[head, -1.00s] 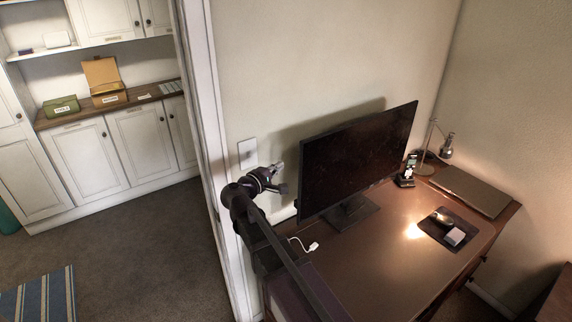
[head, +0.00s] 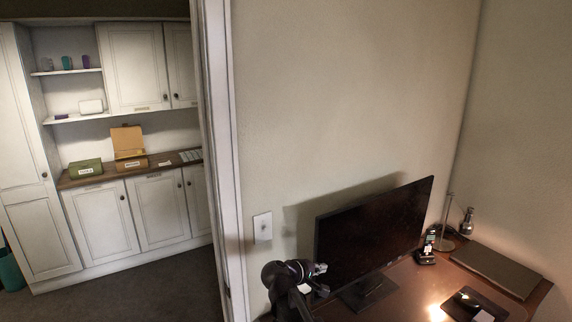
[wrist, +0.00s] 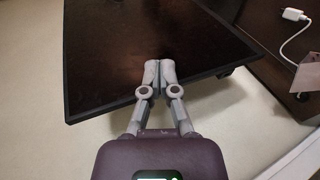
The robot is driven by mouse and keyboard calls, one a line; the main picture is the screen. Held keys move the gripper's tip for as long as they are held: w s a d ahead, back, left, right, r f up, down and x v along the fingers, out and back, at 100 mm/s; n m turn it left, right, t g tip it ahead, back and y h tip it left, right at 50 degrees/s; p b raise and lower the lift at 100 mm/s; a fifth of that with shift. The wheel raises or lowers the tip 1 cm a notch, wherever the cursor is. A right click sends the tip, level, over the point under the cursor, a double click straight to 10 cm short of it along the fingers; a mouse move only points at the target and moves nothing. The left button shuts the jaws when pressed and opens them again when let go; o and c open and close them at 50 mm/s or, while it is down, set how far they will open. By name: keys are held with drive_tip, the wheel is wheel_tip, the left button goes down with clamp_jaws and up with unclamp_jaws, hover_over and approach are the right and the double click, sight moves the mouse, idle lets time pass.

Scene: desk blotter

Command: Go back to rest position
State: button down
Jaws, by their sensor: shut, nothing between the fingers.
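My gripper (wrist: 160,66) is shut and empty in the wrist view, its two grey fingertips together. In that view it lies in front of the dark monitor (wrist: 135,40). In the head view my gripper (head: 318,269) is small, at the end of my dark arm, beside the left edge of the monitor (head: 375,232) and in front of the wall. Most of my arm falls below the bottom edge of the head view.
The brown desk (head: 400,290) holds a phone on a stand (head: 427,250), a lamp (head: 467,222), a closed laptop (head: 497,270) and a dark mouse pad (head: 487,309). A white cable plug (wrist: 293,14) shows in the wrist view. White cabinets (head: 105,220) stand beyond the doorway at left.

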drive_tip(key=s+d+f+m+g+y, duration=0.3)
drive_tip(key=s+f+m+g+y, duration=0.1)
drive_tip(key=s, duration=0.4)
drive_tip(key=s+d+f+m+g+y, duration=0.3)
drive_tip(key=s+f+y, duration=0.3)
drive_tip(key=s, duration=0.3)
drive_tip(key=shift+d+f+m+g, duration=0.25)
drive_tip(key=shift+f+m+g, duration=0.35)
drive_tip(key=shift+g, duration=0.1)
drive_tip(key=shift+d, duration=0.1)
idle(1.1)
